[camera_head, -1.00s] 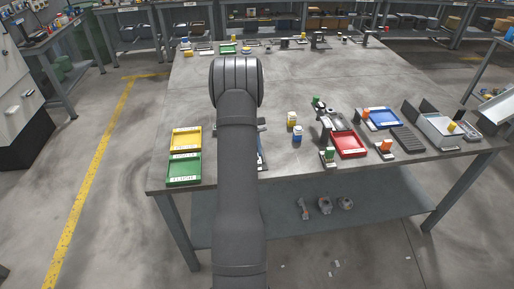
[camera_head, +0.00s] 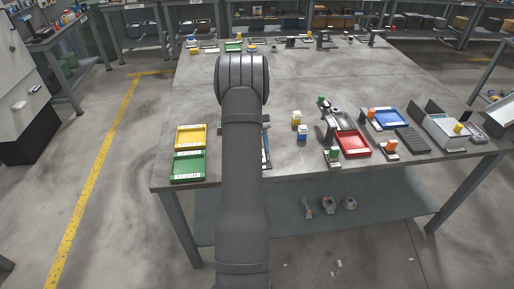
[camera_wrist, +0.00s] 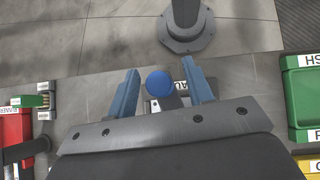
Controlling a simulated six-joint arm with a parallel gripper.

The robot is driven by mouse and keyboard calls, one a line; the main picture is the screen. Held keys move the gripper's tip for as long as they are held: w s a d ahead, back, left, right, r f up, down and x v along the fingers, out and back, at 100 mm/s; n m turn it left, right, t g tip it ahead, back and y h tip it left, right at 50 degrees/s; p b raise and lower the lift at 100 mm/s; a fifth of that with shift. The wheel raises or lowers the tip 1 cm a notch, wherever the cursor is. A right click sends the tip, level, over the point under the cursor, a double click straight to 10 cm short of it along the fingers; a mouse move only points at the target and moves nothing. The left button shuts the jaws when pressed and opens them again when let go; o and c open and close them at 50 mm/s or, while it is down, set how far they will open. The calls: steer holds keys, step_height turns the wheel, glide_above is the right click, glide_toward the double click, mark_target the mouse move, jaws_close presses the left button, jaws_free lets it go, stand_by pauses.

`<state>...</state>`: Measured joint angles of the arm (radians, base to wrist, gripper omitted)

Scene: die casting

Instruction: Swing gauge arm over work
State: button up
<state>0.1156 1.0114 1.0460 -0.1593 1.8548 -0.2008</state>
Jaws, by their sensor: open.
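In the wrist view a round blue knob (camera_wrist: 158,83) sits between the two blue fingers of my gripper (camera_wrist: 160,82). The fingers stand open on either side of it, with a visible gap at each side. A white label (camera_wrist: 178,104), partly covered, lies behind the knob; a grey metal piece is beside it. I take the knob to be part of the gauge, but the gauge arm and the work under it are hidden by my gripper. In the head view my arm covers the gripper and most of this station; only a bit of it (camera_head: 266,150) shows at the arm's right edge.
Green (camera_head: 188,166) and yellow (camera_head: 191,137) trays lie left of my arm. The table's middle is largely clear.

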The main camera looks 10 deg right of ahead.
step_height(320, 180, up, 3)
steer(key=shift+r, duration=0.15)
steer(key=s+d+r, duration=0.7)
steer(key=d, duration=0.1)
steer(key=shift+s+d, duration=0.3)
steer(key=shift+d, duration=0.1)
steer(key=w+a+f, duration=0.2)
steer(key=a, duration=0.1)
steer(key=w+a+f, duration=0.2)
steer(key=w+a, duration=0.1)
steer(key=w+a+f, duration=0.2)
steer(key=f, duration=0.1)
steer(key=shift+w+a, duration=0.25)
steer(key=shift+a, duration=0.15)
step_height(320, 180, down, 2)
steer(key=shift+f, duration=1)
steer(key=shift+r, duration=0.1)
